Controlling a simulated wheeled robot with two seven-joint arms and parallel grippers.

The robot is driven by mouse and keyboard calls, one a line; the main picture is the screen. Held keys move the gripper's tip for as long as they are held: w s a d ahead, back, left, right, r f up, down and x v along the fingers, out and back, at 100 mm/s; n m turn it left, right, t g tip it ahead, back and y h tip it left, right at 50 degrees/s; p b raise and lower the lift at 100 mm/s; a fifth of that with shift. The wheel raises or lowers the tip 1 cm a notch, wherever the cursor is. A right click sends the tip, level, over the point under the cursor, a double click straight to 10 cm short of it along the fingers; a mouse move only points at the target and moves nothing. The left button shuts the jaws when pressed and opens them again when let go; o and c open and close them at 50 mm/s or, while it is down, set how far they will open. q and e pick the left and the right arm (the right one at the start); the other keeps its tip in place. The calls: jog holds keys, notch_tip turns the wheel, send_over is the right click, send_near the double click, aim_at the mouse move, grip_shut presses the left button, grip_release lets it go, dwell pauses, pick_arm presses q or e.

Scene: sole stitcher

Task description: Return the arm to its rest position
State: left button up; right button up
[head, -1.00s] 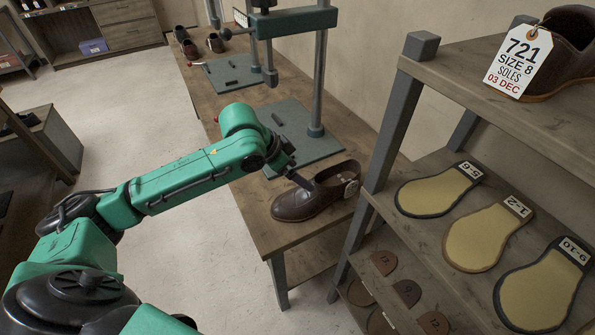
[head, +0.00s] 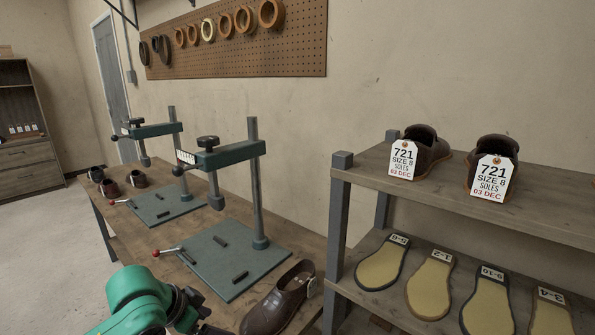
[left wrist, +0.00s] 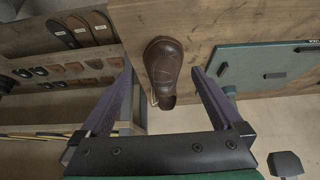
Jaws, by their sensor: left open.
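My left arm (head: 135,298) shows at the bottom of the head view, mostly cut off by the frame's lower edge. In the left wrist view my left gripper (left wrist: 162,72) is open and empty, its two fingers spread wide. A brown shoe (head: 280,300) stands on the wooden bench near its front right end. In the left wrist view the same shoe (left wrist: 163,62) appears beyond and between the fingers, apart from them. My right gripper is not in view.
Two green presses stand on the bench (head: 110,215), the nearer on a green base plate (head: 225,262). Several shoes sit at its far end. A shelf unit (head: 350,185) at right holds tagged shoes and soles (head: 380,268). A pegboard (head: 290,55) hangs behind. Floor at left is clear.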

pick_arm(q)
jog(key=s+d+f, duration=0.4)
jog(key=s+f, duration=0.2)
jog(key=s+a+f+n+g+y, duration=0.1)
jog(key=s+a+f+n+y, duration=0.15)
jog(key=s+a, duration=0.35)
jog(key=s+a+f+n+y, duration=0.1)
jog(key=s+a+f+n, duration=0.25)
jog(key=s, duration=0.35)
notch_tip(320, 180, down, 23)
jog(key=s+g, duration=0.2)
jog(key=s+a+f+g, duration=0.1)
jog(key=s+a+f, duration=0.1)
jog(key=s+f, duration=1.3)
jog(key=shift+s+a+f+y, duration=0.25)
jog(key=shift+s+a+y, duration=0.1)
jog(key=shift+s, duration=0.8)
